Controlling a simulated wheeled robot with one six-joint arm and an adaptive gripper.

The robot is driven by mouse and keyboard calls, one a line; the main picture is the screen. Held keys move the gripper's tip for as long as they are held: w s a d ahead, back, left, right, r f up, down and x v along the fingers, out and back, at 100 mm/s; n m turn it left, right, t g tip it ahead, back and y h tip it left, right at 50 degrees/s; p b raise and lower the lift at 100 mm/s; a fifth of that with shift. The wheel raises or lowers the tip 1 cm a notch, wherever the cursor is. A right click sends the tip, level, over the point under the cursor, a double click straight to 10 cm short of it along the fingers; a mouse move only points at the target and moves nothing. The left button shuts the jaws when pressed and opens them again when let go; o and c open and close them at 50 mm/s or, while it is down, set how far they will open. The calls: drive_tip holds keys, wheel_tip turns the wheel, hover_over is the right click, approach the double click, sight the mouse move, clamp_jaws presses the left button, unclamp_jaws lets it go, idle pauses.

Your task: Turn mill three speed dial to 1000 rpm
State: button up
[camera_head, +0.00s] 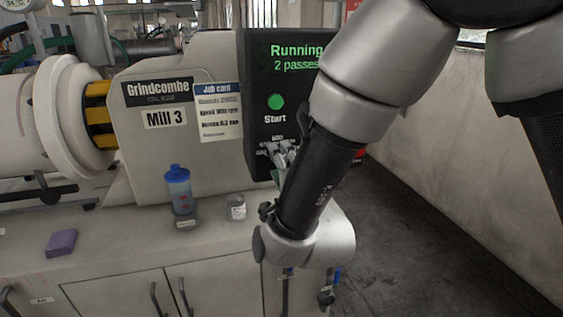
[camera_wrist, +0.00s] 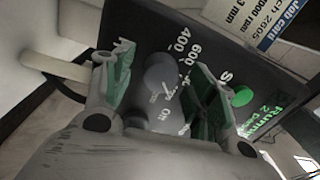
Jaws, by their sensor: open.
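Mill 3 (camera_head: 165,119) carries a black control panel (camera_head: 256,62) with green text reading "Running" and "2 passes". In the wrist view a round dark grey dial (camera_wrist: 160,74) sits on this panel, with marks "400" and "600" beside it. Its pointer and the other marks are hard to read or hidden. My gripper (camera_wrist: 160,65) is open, its green-padded fingers on either side of the dial. I cannot tell whether they touch it. In the head view my gripper (camera_head: 279,154) is at the panel's lower part, and my arm hides the dial.
A green Start button (camera_head: 276,101) is close above my gripper and right of the fingers in the wrist view (camera_wrist: 241,96). A job card (camera_head: 217,112) hangs left of the panel. A blue-lidded bottle (camera_head: 179,190), small jar (camera_head: 236,207) and purple block (camera_head: 61,243) stand on the bench.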

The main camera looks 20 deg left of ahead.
drive_tip(key=v, duration=1.1)
drive_tip(key=shift+s+d, duration=0.25)
